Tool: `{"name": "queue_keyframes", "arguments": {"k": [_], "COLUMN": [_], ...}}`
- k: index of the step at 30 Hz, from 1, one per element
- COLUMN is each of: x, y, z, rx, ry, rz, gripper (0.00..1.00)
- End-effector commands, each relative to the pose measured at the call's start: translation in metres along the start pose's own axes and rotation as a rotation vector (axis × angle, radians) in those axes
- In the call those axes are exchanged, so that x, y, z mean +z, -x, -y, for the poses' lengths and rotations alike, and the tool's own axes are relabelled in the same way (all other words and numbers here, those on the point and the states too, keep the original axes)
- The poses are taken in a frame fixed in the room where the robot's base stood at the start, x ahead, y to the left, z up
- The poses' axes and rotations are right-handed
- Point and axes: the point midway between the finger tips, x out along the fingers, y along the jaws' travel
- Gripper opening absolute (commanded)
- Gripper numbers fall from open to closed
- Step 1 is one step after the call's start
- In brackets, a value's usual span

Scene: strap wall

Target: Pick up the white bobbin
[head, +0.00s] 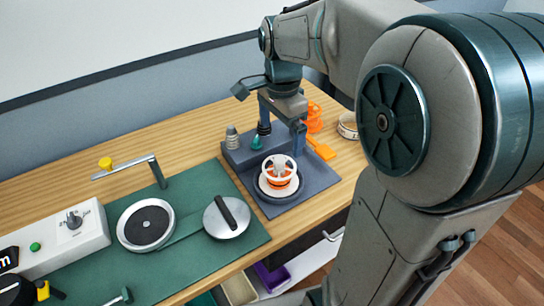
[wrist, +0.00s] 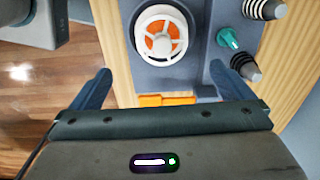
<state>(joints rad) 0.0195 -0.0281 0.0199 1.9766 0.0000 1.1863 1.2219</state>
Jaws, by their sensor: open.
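The white bobbin (head: 279,166) has a spoked white rim and an orange winding. It sits upright on a round white disc on the blue-grey base plate (head: 318,180) at the table's right part. In the wrist view the bobbin (wrist: 162,14) is seen from above, near the top centre, beyond the fingertips. My gripper (head: 281,138) hangs above the far part of the plate, behind the bobbin in the head view. In the wrist view my gripper (wrist: 168,80) has its two blue fingers wide apart, with nothing held between them.
An orange part (head: 322,148) and a tape roll (head: 348,125) lie to the right. A green mat (head: 196,262) with a lidded round device is to the left.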

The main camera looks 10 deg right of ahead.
Motion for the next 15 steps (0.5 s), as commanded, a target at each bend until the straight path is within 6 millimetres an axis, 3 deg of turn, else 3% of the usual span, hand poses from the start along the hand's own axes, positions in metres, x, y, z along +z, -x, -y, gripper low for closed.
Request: {"name": "queue_keyframes", "arguments": {"k": [5, 15], "x": [-0.001, -0.001], "y": [-0.017, -0.078], "z": [0.003, 0.002], "rx": [0.011, 0.01], "ry": [-0.04, -0.037], "rz": [0.004, 0.004], "gripper": [1.0, 1.0]}}
